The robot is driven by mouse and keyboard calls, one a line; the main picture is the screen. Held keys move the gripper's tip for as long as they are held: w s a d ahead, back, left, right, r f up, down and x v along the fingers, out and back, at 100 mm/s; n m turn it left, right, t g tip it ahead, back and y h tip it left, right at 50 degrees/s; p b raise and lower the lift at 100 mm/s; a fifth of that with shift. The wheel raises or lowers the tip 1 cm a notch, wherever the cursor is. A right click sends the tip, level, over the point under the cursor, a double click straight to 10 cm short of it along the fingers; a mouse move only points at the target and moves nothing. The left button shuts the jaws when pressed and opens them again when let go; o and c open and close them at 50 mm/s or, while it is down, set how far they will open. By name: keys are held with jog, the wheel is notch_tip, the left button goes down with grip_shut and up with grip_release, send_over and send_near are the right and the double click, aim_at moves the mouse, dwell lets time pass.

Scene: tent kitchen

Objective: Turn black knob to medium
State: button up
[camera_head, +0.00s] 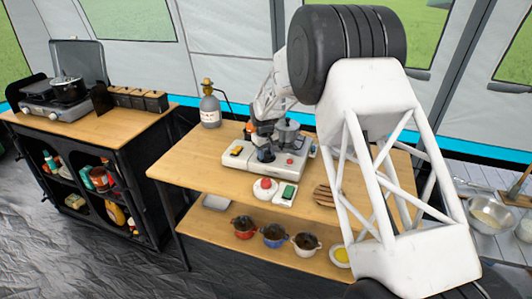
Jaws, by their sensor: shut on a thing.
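A white appliance (232,160) with a flat top stands on the wooden table in the middle. It has a yellow-and-dark part (236,150) at its left and a small red spot (290,161) at its front right. My gripper (265,155) reaches down onto the middle of this appliance, with its dark fingers low at the surface. The gripper is shut on what appears to be the black knob, which is mostly hidden by the fingers. The knob's pointer and markings are too small and covered to read. A metal pot (288,133) stands on the right of the appliance, close to the gripper.
A grey gas bottle (210,111) stands behind left. A red-topped item (265,188) and a green item (289,192) lie in front on the table (185,165). Several pots sit on the lower shelf. My arm covers the table's right side. The table's left end is clear.

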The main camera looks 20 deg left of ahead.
aim_at(266, 153)
jog(key=n, duration=0.4)
jog(key=shift+n, duration=0.3)
jog(key=n, duration=0.5)
dwell(0.3)
jog(key=o, duration=0.9)
jog(key=shift+s+d+r, duration=0.1)
jog(key=shift+s+r, duration=0.05)
jog(key=shift+r, duration=1.8)
jog(key=shift+s+r, duration=0.1)
jog(key=shift+r, duration=1.85)
